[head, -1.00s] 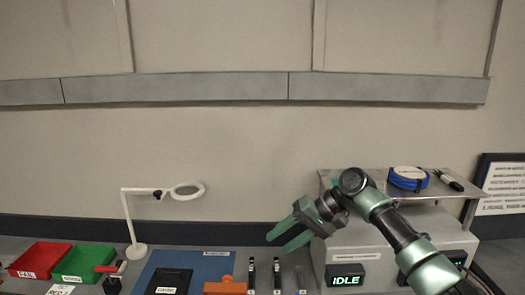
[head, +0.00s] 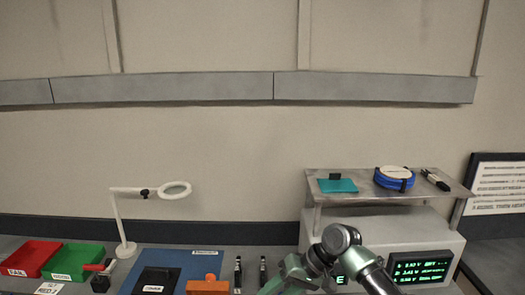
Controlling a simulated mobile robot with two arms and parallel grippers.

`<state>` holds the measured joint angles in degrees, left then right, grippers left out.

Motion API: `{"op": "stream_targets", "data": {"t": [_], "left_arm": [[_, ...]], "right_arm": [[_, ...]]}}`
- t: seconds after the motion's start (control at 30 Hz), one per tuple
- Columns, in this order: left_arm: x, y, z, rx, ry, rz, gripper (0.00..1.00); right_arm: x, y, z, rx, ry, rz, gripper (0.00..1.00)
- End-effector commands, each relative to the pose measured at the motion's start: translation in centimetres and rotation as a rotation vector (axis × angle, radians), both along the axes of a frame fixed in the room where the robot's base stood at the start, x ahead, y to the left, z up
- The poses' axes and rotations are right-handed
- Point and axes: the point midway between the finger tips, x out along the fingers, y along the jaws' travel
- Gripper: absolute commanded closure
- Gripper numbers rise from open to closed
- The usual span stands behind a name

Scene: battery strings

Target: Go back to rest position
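My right arm comes in from the lower right, in front of the grey instrument box (head: 392,232). My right gripper (head: 284,277) is low at the bottom edge of the head view, just right of the small black cells. It is partly cut off by the frame, so I cannot tell whether its fingers are open or shut. Nothing held shows in the visible part. My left arm and gripper are not in view.
Red (head: 32,257) and green (head: 73,261) bins stand at left, beside a white magnifier lamp (head: 124,249). A blue mat (head: 205,262), an orange block (head: 207,287) and black cells (head: 238,271) lie mid-bench. A shelf (head: 335,199) holds a blue cable coil (head: 394,183).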

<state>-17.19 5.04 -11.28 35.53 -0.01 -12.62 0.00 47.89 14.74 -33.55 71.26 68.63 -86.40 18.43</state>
Motion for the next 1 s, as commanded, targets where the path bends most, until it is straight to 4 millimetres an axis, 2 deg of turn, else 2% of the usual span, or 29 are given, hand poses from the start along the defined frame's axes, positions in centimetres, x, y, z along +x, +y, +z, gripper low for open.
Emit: {"op": "stream_targets", "data": {"t": [0.03,0.17,0.23,0.3,0.43,0.6,0.7,1.0], "left_arm": [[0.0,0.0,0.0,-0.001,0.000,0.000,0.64],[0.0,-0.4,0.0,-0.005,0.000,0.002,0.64],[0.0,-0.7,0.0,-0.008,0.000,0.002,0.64],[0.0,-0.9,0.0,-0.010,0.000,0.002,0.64],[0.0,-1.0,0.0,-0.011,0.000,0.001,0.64],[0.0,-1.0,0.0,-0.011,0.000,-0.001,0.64],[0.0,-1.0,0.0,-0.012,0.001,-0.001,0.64],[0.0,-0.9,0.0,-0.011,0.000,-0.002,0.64]], "right_arm": [[-1.5,0.3,-1.7,-0.009,-0.005,0.016,0.54],[-5.5,0.6,-5.9,-0.049,-0.052,0.053,0.54],[-8.2,0.4,-8.2,-0.078,-0.085,0.063,0.54],[-10.9,-0.2,-10.1,-0.109,-0.120,0.063,0.54],[-16.0,-2.3,-12.7,-0.186,-0.178,0.041,0.54],[-21.8,-6.4,-14.0,-0.312,-0.232,-0.018,0.54],[-24.3,-8.6,-14.0,-0.378,-0.247,-0.046,0.54],[-29.6,-13.9,-13.0,-0.536,-0.259,-0.107,0.54]]}}
